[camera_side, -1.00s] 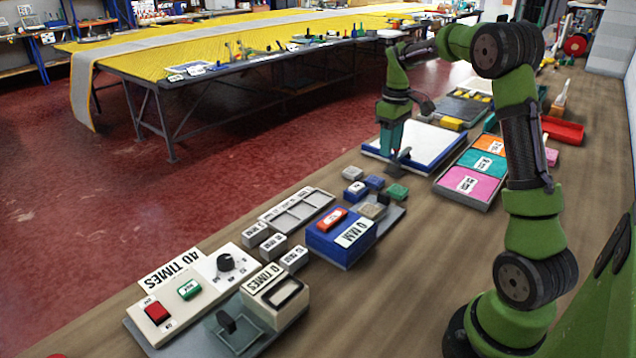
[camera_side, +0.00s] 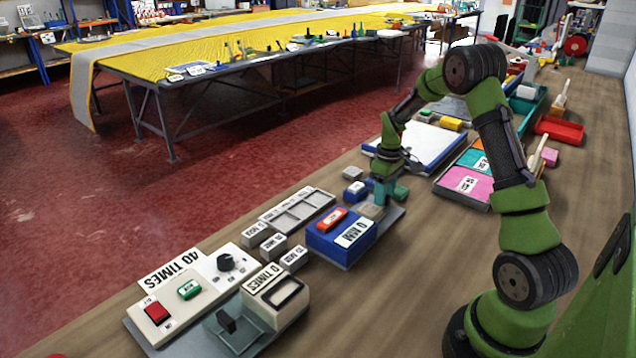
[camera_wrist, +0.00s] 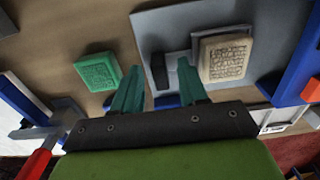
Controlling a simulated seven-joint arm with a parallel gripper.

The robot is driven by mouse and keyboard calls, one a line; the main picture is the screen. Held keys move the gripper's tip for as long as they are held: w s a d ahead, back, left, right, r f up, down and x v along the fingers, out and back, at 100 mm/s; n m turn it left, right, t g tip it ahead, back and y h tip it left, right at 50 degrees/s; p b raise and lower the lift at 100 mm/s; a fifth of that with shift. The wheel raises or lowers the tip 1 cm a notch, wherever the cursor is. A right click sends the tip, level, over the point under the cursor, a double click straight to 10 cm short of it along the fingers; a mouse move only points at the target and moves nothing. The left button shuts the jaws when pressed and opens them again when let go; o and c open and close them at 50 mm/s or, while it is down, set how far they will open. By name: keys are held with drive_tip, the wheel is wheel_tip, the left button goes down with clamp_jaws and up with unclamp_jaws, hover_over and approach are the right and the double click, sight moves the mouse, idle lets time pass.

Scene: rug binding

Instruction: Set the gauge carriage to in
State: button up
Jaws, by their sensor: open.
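The gauge is a blue box (camera_side: 330,240) with a red button (camera_side: 331,219) and a label that seems to read 0 MM. A grey plate (camera_side: 392,219) extends from its far side. On the plate is a beige block with fine print (camera_wrist: 225,58), also in the side view (camera_side: 371,211); it appears to be part of the carriage. A small dark upright piece (camera_wrist: 158,72) stands beside it. My gripper (camera_side: 385,200) is low over the plate. In the wrist view its teal fingers (camera_wrist: 158,66) are apart, with the dark piece between them; I cannot tell whether they touch it.
A green printed block (camera_wrist: 97,71) lies just beside the plate, close to one finger. A counter unit (camera_side: 275,295) and a grey slotted tray (camera_side: 297,210) stand nearer the camera. A white board (camera_side: 425,145) lies beyond.

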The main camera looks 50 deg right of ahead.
sight(363, 210)
drive_tip(key=shift+c, duration=0.3)
clamp_jaws()
drive_tip(key=shift+a, duration=0.1)
drive_tip(key=a, duration=1)
drive_tip(key=shift+a, duration=0.15)
drive_tip(key=shift+o, duration=0.3)
unclamp_jaws()
drive_tip(key=shift+a, duration=0.1)
